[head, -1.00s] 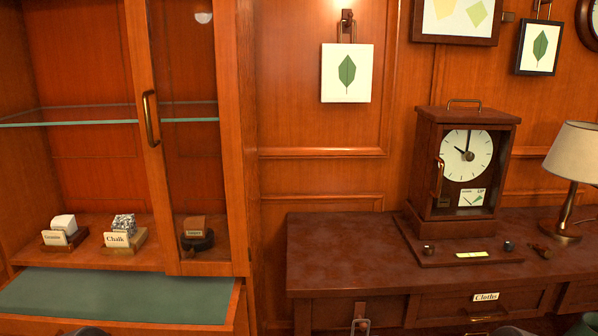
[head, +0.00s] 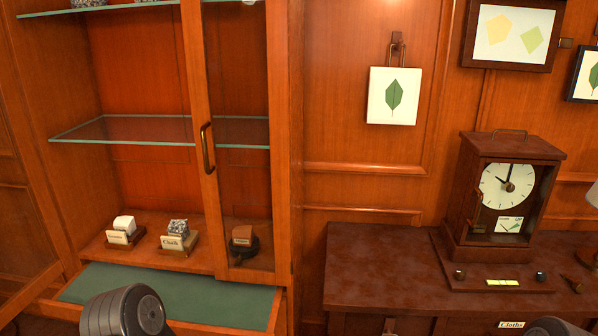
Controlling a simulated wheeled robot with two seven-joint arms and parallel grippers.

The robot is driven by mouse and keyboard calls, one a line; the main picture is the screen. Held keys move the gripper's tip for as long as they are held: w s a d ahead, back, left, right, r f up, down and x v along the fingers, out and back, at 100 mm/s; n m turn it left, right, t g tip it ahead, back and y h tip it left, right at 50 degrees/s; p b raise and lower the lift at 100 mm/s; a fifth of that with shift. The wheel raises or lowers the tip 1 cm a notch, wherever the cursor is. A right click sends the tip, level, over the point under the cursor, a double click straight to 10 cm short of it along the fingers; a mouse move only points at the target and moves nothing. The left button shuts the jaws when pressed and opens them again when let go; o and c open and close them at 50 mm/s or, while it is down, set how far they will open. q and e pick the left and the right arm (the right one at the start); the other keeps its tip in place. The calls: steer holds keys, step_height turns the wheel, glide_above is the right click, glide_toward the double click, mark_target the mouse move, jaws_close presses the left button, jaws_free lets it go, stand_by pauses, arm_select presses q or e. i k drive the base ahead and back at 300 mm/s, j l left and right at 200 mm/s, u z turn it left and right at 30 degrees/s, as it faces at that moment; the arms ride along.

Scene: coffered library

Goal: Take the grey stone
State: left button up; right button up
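A speckled grey-and-white stone (head: 178,227) sits on a small wooden stand (head: 180,249) labelled "Chalk", on the cabinet's bottom shelf. A white stone (head: 124,224) on a similar stand is to its left; its label is too small to read surely. A brown stone (head: 242,233) on a dark round base is to its right, behind the glass door. The grey stone is in the cabinet's open part, with no glass in front of it. Neither of my grippers' fingers shows; only dark rounded parts of my arms appear along the bottom edge.
The right glass door (head: 208,100), with a brass handle (head: 207,148), is shut. The left door (head: 25,200) stands open. A green-lined surface (head: 190,296) extends below the shelf. A glass shelf (head: 130,130) is above the stones. A desk (head: 370,272) with a clock (head: 507,188) stands right.

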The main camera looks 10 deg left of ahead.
mark_target(178, 228)
steer(key=u, duration=1.4)
